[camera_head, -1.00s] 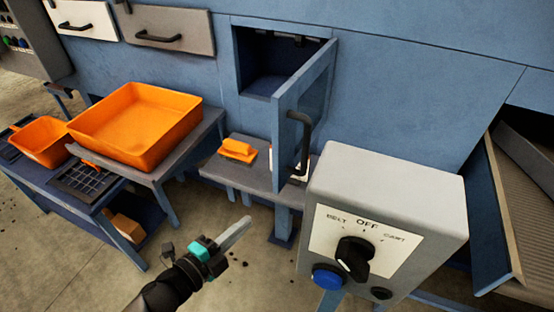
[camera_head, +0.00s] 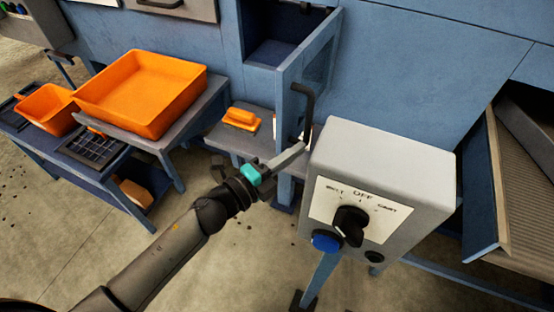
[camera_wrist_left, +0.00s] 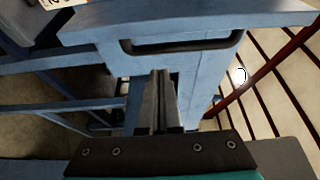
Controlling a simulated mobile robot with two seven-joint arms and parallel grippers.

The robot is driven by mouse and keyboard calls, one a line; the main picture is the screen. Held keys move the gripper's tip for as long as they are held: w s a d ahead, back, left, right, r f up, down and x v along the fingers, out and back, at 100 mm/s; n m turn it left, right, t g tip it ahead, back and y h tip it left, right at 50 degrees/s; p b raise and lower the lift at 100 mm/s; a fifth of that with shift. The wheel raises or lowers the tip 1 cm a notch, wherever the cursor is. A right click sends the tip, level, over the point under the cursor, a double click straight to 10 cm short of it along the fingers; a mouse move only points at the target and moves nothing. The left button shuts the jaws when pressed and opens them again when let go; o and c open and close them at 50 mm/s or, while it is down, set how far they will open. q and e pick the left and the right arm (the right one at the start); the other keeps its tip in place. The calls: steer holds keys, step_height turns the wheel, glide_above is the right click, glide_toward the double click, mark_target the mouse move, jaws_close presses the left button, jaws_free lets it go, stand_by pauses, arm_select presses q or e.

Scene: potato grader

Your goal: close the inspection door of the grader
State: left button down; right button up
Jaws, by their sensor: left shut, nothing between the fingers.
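The inspection door (camera_head: 290,95) is a blue panel swung open, standing out from the square opening (camera_head: 277,50) in the grader. Its black bar handle (camera_head: 309,112) is on its outer side. My left gripper (camera_head: 304,148) is shut and empty, at the lower end of the handle in the head view. In the left wrist view the door (camera_wrist_left: 108,58) and its handle (camera_wrist_left: 185,46) lie just beyond the shut fingers (camera_wrist_left: 160,75). I cannot tell whether the fingers touch the door. My right gripper does not show.
A grey control box (camera_head: 385,165) with a black knob and blue button stands close right of the door. A small table (camera_head: 222,134) with an orange brush (camera_head: 240,118) is left of it. An orange tray (camera_head: 190,98) stands farther left.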

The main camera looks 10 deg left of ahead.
mark_target(279, 143)
arm_select(q)
steer(key=shift+w+a, duration=0.55)
steer(key=shift+a, duration=0.25)
steer(key=shift+w+a, duration=0.55)
steer(key=shift+a, duration=0.2)
steer(key=shift+a, duration=0.15)
